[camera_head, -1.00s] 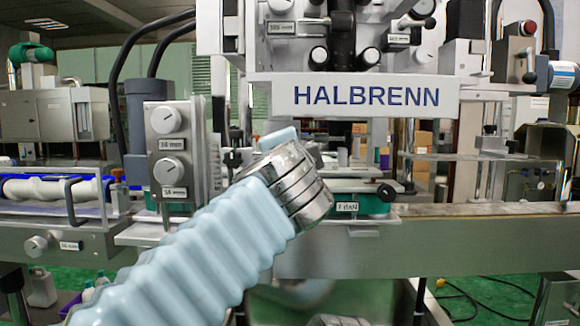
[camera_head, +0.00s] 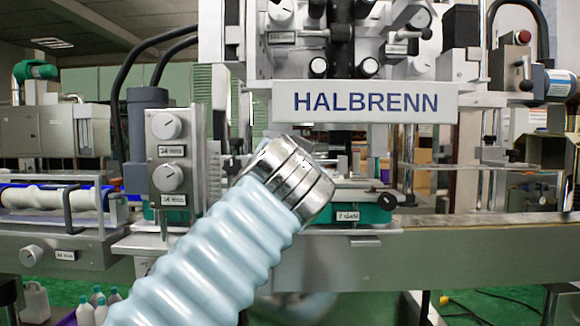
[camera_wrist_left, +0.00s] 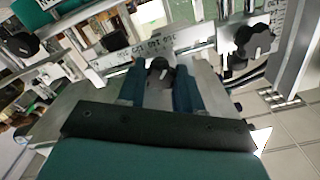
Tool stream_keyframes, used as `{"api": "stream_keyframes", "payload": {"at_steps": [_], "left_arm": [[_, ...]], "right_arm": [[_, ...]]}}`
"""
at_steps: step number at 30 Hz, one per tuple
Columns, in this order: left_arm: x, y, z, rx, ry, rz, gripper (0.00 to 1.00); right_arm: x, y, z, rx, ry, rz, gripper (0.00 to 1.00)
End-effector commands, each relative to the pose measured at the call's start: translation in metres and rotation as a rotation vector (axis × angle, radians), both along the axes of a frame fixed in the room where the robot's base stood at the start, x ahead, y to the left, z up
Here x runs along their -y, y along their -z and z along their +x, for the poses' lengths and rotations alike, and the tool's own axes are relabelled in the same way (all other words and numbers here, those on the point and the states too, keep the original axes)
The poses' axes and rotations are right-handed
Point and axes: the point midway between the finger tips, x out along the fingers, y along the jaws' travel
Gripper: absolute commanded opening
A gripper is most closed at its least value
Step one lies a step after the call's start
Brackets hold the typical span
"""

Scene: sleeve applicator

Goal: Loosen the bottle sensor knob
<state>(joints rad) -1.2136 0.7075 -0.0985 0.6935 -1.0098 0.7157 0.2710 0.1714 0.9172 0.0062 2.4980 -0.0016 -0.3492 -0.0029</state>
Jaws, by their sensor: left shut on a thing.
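In the left wrist view, a small dark knob (camera_wrist_left: 160,72) with a pale mark stands between the two blue fingers of my left gripper (camera_wrist_left: 160,80). The gripper is shut on this knob, with one finger along each side. The knob's lower part and its mount are hidden between the fingers. In the head view, my left arm in its pale blue sleeve reaches up to the middle of the machine, and its metal wrist hides the gripper and the held knob. My right gripper is not in view.
In the left wrist view, a ruler scale (camera_wrist_left: 150,45) lies just beyond the fingers, and another black knob (camera_wrist_left: 253,40) is to the right. In the head view, a panel with two dials (camera_head: 168,150) stands left of my wrist, and a conveyor rail (camera_head: 480,228) runs right.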

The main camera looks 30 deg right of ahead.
Motion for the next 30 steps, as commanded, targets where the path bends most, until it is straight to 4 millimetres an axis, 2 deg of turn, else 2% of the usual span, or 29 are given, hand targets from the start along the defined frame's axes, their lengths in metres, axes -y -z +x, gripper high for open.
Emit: {"api": "stream_keyframes", "payload": {"at_steps": [17,18,22,23,30], "left_arm": [[0.0005,0.0020,0.0005,-0.020,-0.001,-0.025,0.04],[0.0005,0.0020,0.0006,-0.020,-0.001,-0.024,0.38],[0.0004,0.0016,0.0004,-0.018,-0.001,-0.025,0.58],[0.0004,0.0015,0.0003,-0.018,-0.001,-0.025,0.60],[0.0001,0.0008,-0.0001,-0.017,0.000,-0.027,0.60]], "right_arm": [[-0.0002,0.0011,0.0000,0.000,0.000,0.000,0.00],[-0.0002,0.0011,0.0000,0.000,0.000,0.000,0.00],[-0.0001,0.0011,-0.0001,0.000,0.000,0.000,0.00],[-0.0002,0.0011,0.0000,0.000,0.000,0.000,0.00],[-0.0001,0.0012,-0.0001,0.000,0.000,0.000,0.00]]}}
